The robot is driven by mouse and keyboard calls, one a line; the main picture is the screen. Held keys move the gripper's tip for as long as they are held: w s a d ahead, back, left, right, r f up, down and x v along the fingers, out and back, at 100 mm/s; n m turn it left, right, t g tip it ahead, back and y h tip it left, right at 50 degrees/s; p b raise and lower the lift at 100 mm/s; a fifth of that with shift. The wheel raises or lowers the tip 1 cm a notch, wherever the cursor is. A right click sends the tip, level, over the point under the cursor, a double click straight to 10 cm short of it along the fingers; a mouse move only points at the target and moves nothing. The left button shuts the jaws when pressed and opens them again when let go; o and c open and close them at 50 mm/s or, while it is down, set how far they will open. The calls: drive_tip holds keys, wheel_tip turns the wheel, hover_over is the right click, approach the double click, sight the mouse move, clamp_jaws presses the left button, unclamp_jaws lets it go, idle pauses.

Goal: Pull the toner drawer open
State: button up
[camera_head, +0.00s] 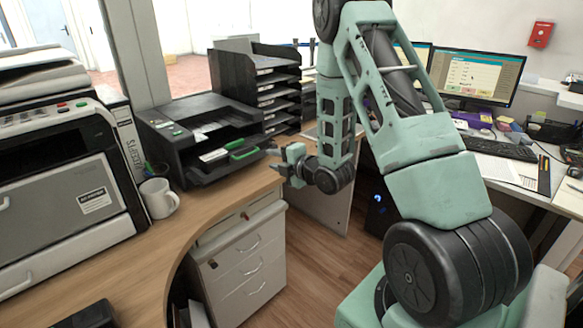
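A black printer (172,137) stands on the wooden counter, left of centre. A low black tray-like part, which looks like the toner drawer (205,172), sticks out at its front toward the right. A green handle-like part (243,153) and a light label show in the printer's opening. My gripper (274,160) is just right of the printer's front, its fingers pointing left toward it. The fingertips are small and dark against the printer. I cannot tell whether they touch the drawer or how far apart they are.
A white mug (159,198) stands close to the printer's front left. A large grey machine (65,190) fills the left. Black stacked trays (262,85) stand behind the printer. A white drawer cabinet (240,265) is under the counter edge. A desk with monitors (478,77) is at right.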

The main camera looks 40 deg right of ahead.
drive_tip(key=v, duration=0.6)
drive_tip(key=shift+s+b, duration=0.35)
drive_tip(key=shift+b, duration=0.1)
